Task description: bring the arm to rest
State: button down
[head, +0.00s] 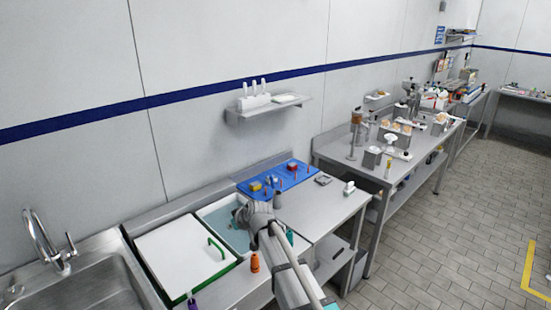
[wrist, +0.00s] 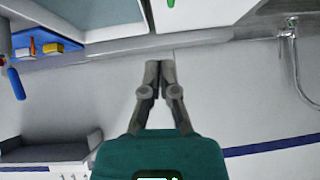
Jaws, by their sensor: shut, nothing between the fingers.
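My gripper (wrist: 158,66) is in the middle of the wrist view. Its two grey fingers meet at the tips with nothing between them. They are in front of the pale wall and clear of the worktop. In the head view my arm comes up from the bottom centre and bends over the front part of the steel counter, near the basin of bluish liquid (head: 215,217). The fingers cannot be made out clearly there.
A white lid with a green handle (head: 173,253) lies left of the basin, beside a sink tap (head: 45,240). An orange bottle (head: 254,262) stands near the arm. A blue board (head: 268,187) holds small items. A wall shelf (head: 270,108) is above; floor at right is clear.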

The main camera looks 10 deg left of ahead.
jog(key=s+d+f+m+g+h, duration=0.1)
jog(key=s+d, duration=0.5)
jog(key=d, duration=0.7)
jog(key=s+d+f+m+g+h, duration=0.2)
jog(key=s+d+m+h, duration=0.2)
jog(key=d, duration=1)
jog(key=s+d+f+m+g+h, duration=0.2)
jog(key=s+d+m, duration=0.2)
jog(key=s+d, duration=0.6)
jog(key=d, duration=0.3)
jog(key=shift+d+f, duration=0.25)
jog(key=shift+d, duration=0.05)
